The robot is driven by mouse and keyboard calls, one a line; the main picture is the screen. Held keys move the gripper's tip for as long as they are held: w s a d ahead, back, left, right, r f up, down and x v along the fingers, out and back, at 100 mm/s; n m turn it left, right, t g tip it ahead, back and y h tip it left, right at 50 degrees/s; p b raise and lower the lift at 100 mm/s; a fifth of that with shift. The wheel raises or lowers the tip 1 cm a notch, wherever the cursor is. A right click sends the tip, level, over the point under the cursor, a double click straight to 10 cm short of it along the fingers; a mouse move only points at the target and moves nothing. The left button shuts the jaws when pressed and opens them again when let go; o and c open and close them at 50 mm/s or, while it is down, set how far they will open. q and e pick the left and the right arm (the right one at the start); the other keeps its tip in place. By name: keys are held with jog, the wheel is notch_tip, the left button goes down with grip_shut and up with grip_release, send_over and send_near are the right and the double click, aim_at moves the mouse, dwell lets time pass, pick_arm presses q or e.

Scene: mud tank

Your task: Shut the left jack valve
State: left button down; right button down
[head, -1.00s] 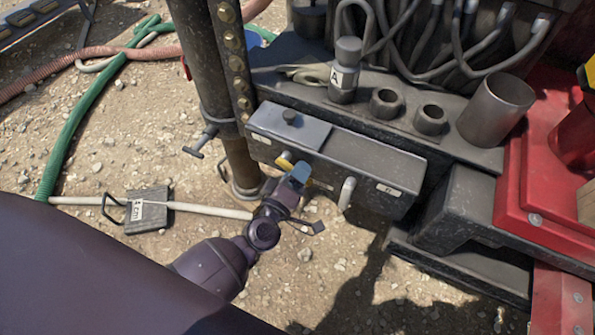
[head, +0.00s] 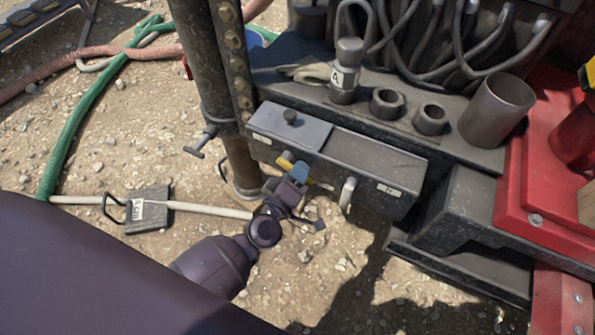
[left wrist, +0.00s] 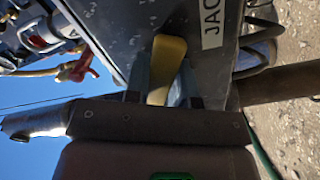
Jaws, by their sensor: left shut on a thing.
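The jack valve's yellow handle (head: 285,159) is at the front face of the grey valve box, near its left end. My left gripper (head: 292,172), with blue fingertips, is shut on the yellow handle. In the left wrist view the two fingers (left wrist: 163,84) stand on either side of the lever. The valve body behind the handle is mostly hidden. My right gripper is not in view.
The grey valve box (head: 370,158) carries a white handle (head: 347,192) to the right of my gripper. A T-handle (head: 201,142) sticks out from the dark post (head: 205,60) on the left.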

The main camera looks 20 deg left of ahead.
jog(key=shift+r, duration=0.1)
pick_arm(q)
jog(key=shift+a+m+p, duration=0.15)
jog(key=shift+m+p, duration=0.2)
jog(key=shift+m, duration=0.25)
jog(key=shift+a+f+m+p, duration=0.15)
jog(key=shift+m+p, duration=0.3)
jog(key=shift+m, duration=0.15)
jog(key=shift+w+a+f+m+p, duration=0.15)
jog(key=shift+m+p, duration=0.1)
jog(key=shift+m, duration=0.2)
jog(key=shift+s+a+f+m+p, duration=0.1)
jog(key=shift+m+p, duration=0.1)
jog(key=shift+m, duration=0.25)
jog(key=a+m+p, duration=0.1)
jog(key=m, duration=0.1)
jog(key=f+m+p, duration=0.1)
jog(key=m, duration=0.2)
jog(key=a+m+p, duration=0.1)
jog(key=m, duration=0.2)
jog(key=shift+a+f, duration=0.25)
jog(key=shift+a, duration=0.1)
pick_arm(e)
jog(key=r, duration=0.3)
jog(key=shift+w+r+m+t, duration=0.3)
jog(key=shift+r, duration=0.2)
